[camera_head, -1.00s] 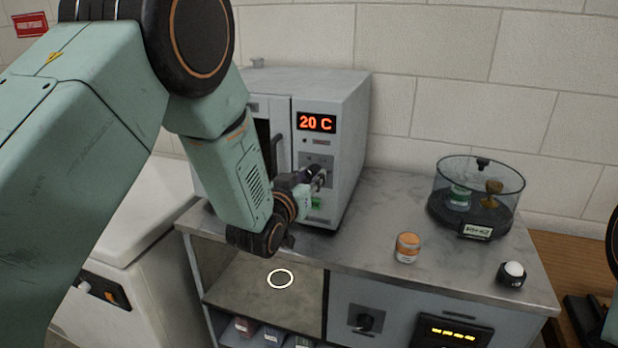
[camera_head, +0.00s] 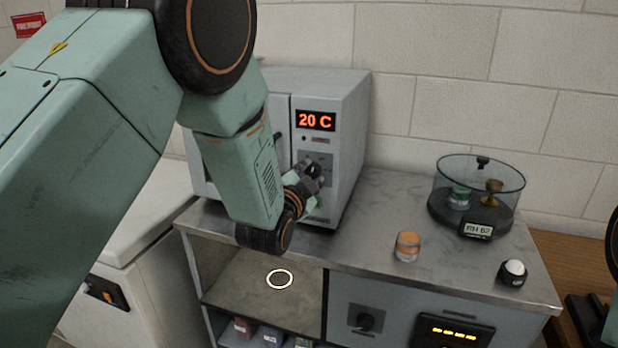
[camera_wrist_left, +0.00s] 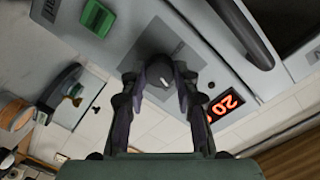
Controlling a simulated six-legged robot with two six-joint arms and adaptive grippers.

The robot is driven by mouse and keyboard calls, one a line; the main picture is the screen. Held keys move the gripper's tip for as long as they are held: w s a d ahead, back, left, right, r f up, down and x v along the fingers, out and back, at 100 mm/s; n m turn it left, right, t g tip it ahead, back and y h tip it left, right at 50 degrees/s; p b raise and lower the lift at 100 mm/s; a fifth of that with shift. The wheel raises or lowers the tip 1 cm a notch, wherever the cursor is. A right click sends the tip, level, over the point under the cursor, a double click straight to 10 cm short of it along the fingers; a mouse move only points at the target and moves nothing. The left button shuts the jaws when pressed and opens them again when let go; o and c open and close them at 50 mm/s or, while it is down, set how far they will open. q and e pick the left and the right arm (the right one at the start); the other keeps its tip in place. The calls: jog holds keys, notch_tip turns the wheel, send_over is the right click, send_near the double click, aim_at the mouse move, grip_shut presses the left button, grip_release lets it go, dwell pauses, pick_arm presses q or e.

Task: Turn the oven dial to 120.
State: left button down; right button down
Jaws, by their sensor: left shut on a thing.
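The oven (camera_head: 345,130) is a light grey box on the counter, with a red display (camera_head: 316,121) reading 20 C. My left gripper (camera_head: 312,178) is at the front panel below the display, with my arm covering much of the door. In the left wrist view, the dark round dial (camera_wrist_left: 160,72) with a pale mark sits between the two fingers of the left gripper (camera_wrist_left: 160,88), which is shut on it. The dial is mostly hidden by the gripper in the head view.
On the marble counter (camera_head: 385,200) stand an orange-banded jar (camera_head: 407,246), a small dark holder with a white ball (camera_head: 512,273) and a clear round case (camera_head: 478,195) with small items. A green button (camera_wrist_left: 97,17) sits near the dial. An open shelf (camera_head: 250,290) is below.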

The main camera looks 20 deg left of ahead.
pick_arm(q)
jog(key=shift+m, duration=1.2)
jog(key=c, duration=1)
grip_release()
jog(key=shift+s, duration=0.1)
jog(key=s, duration=0.7)
jog(key=shift+s+r, duration=0.15)
jog(key=shift+r, duration=0.15)
